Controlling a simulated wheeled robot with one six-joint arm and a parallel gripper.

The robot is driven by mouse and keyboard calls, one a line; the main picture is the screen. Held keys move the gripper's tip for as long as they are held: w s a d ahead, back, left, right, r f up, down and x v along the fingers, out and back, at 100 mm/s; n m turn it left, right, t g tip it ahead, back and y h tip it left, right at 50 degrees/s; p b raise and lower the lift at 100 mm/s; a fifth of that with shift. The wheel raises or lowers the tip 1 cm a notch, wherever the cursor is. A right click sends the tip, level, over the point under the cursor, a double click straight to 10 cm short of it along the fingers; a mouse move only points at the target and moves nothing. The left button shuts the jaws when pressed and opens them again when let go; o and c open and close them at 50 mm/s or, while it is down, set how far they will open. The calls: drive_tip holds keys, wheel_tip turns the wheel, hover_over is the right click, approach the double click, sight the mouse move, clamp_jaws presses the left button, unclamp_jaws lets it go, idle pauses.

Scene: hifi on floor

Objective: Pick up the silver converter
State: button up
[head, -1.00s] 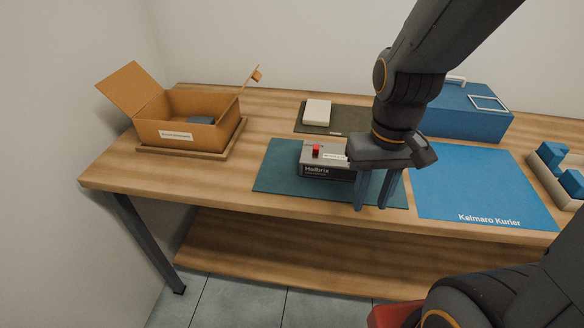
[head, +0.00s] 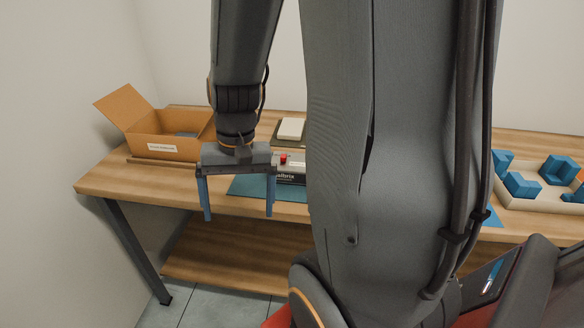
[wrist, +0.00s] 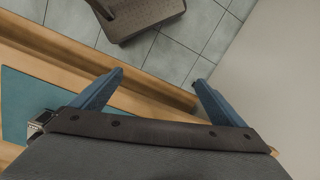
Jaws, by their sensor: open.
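The silver converter (head: 291,171) is a grey box with a red switch and a dark front with partly hidden lettering. It lies on the dark teal mat (head: 247,187) on the table, its right part hidden behind my arm. A small corner of it shows at the left edge of the wrist view (wrist: 38,122). My gripper (head: 239,216) is open and empty, fingers pointing down, in front of and left of the converter, near the table's front edge. In the wrist view my gripper (wrist: 158,77) has its fingers wide apart over the table edge and floor.
A pale box (head: 290,129) lies behind the converter. A tray with blue blocks (head: 540,201) is at the right. My arm hides the table's middle. A lower shelf (head: 235,262) runs beneath.

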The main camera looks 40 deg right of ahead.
drive_tip(key=w+d+r+m+t+y+p, duration=0.2)
drive_tip(key=w+d+m+y+p, duration=0.15)
drive_tip(key=d+m, duration=1)
drive_tip(key=m+t, duration=0.3)
drive_tip(key=m, duration=0.5)
approach(302, 162)
drive_tip(key=a+f, duration=0.1)
drive_tip(key=w+a+f, duration=0.1)
drive_tip(key=shift+a+f+h, duration=0.2)
drive_tip(key=shift+f+h, duration=0.05)
drive_tip(key=shift+f, duration=0.05)
drive_tip(key=shift+d+f, duration=0.1)
drive_tip(key=shift+d, duration=0.15)
drive_tip(key=shift+p+x, duration=0.85)
drive_tip(key=shift+x, duration=3)
drive_tip(key=shift+w+d, duration=0.1)
drive_tip(key=shift+d, duration=0.05)
drive_tip(key=c, duration=1.9)
